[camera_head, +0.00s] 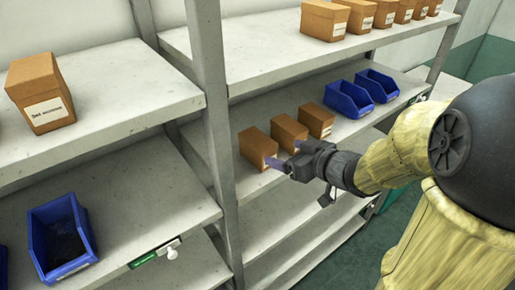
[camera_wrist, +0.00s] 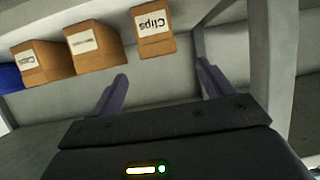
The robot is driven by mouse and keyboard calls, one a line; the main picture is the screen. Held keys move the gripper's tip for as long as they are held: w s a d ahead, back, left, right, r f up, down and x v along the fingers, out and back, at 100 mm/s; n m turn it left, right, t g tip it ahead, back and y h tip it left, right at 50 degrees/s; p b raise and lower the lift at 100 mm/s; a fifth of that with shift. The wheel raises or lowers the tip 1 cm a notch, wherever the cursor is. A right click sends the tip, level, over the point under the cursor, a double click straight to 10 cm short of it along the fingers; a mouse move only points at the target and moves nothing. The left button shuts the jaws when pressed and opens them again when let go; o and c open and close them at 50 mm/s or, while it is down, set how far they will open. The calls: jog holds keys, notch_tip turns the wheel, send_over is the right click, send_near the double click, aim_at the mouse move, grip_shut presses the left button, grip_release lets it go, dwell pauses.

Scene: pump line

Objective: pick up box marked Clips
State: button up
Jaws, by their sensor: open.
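The box marked Clips (camera_wrist: 153,45) is a small orange-brown box with a white label, which appears upside down in the wrist view. It stands on the middle shelf as the leftmost of three boxes in the head view (camera_head: 255,143). My gripper (camera_head: 276,163) is in front of it at the shelf edge, and in the head view a finger overlaps the box's lower right. In the wrist view my gripper's two purple fingers (camera_wrist: 162,73) are spread with nothing between them. The box lies beyond the tips, between their lines and closer to the left finger. Contact cannot be told.
A middle box (camera_head: 288,132) and a third box marked Caps (camera_wrist: 37,63) stand beside the Clips box. Two blue bins (camera_head: 348,99) stand farther along. A grey shelf post (camera_head: 212,100) rises close by on the left. More boxes (camera_head: 324,19) stand on the shelf above.

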aim_at(267, 145)
jog(key=x, duration=0.6)
jog(key=shift+w+a+f, duration=0.1)
jog(key=shift+w, duration=0.05)
jog(key=shift+p, duration=0.35)
jog(key=shift+p+x, duration=1.1)
jog(key=shift+x, duration=1.5)
jog(key=shift+c, duration=0.2)
jog(key=c, duration=1.1)
jog(key=shift+c, duration=0.2)
